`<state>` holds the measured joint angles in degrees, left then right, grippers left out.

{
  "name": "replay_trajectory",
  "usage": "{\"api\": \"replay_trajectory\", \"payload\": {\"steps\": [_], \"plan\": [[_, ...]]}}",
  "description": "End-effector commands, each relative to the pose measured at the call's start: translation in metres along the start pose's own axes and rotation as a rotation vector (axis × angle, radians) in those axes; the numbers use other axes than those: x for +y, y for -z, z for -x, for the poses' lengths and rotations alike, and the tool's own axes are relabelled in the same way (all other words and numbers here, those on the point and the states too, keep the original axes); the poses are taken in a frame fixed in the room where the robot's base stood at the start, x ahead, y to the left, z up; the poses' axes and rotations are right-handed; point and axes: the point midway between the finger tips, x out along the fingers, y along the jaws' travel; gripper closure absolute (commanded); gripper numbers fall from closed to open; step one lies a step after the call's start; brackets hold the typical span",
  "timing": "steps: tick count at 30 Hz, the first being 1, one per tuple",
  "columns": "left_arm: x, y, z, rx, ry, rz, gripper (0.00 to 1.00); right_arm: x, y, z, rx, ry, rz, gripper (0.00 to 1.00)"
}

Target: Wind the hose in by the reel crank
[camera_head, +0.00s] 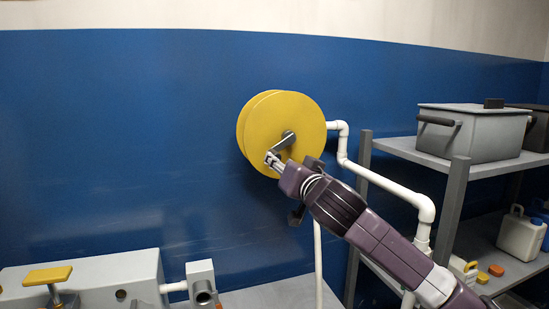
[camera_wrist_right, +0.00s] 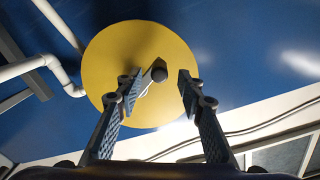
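The yellow reel (camera_head: 262,115) is at the blue wall in the middle of the head view, and its round face (camera_wrist_right: 125,42) fills the centre of the right wrist view. A grey crank (camera_head: 284,142) is on its face; its dark round end (camera_wrist_right: 159,73) shows between my fingers in the wrist view. My right gripper (camera_head: 272,160) is at the lower part of the reel face by the crank. Its fingers (camera_wrist_right: 158,90) are apart, the left one close to the crank; contact cannot be told. My left gripper is not in view. I cannot make out a hose for certain.
White pipes (camera_head: 385,183) run right of and below the reel. A grey shelf (camera_head: 400,148) at right bears a lidded grey box (camera_head: 470,135), with white jugs (camera_head: 521,236) lower down. A grey unit with a yellow-topped handle (camera_head: 47,275) stands at lower left.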

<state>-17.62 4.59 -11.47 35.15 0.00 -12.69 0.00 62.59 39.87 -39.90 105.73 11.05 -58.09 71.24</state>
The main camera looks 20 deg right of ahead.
Motion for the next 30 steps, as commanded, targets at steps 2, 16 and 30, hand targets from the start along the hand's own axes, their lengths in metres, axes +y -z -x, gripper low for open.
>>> {"api": "replay_trajectory", "payload": {"steps": [2,16,30], "plan": [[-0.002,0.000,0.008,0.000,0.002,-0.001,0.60,-0.001,0.004,-0.013,0.000,-0.002,0.000,0.65],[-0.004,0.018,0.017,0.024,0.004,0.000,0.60,0.000,0.001,-0.046,0.001,-0.001,0.001,0.65],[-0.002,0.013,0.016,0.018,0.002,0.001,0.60,0.000,0.001,-0.046,0.001,-0.001,0.001,0.99]]}}
